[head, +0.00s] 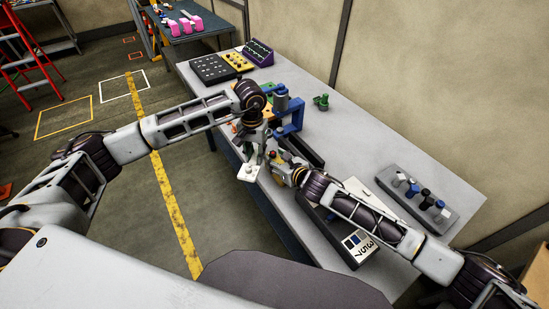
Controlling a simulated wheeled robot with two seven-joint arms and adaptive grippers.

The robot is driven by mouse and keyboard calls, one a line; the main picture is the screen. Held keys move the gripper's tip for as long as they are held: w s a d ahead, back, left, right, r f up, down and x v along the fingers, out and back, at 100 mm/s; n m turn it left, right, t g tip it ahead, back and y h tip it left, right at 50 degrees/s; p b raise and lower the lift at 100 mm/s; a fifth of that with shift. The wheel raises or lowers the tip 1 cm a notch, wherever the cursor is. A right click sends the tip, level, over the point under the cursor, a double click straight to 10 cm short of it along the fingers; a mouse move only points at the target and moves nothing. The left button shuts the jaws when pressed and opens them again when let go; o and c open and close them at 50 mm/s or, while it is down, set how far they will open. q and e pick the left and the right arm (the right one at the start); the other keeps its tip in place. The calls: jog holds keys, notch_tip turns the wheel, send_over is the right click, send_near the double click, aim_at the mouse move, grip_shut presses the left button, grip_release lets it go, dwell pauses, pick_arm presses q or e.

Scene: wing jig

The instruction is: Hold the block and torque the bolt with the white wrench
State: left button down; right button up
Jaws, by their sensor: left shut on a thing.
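A pale block (249,173) with small raised parts on top is at the near edge of the bench, below my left gripper (256,146). My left gripper points down and is shut on the block. My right gripper (278,164) is just right of the block, close to the left one; its fingers are too small and overlapped to read. A tool with a white top (398,179) stands in the grey rack (412,205) at the right; it may be the white wrench. I cannot make out the bolt.
A blue bracket (298,117) stands behind my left gripper, with a green piece (322,102) beyond. Dark, yellow and purple panels (208,68) are at the far end.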

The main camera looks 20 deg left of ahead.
jog(key=o, duration=0.3)
jog(key=shift+o, duration=0.2)
jog(key=shift+s+d+r, duration=0.1)
jog(key=shift+d, duration=0.1)
jog(key=v, duration=1.1)
jog(key=shift+s+d, duration=0.15)
jog(key=shift+s, duration=0.1)
dwell(1.0)
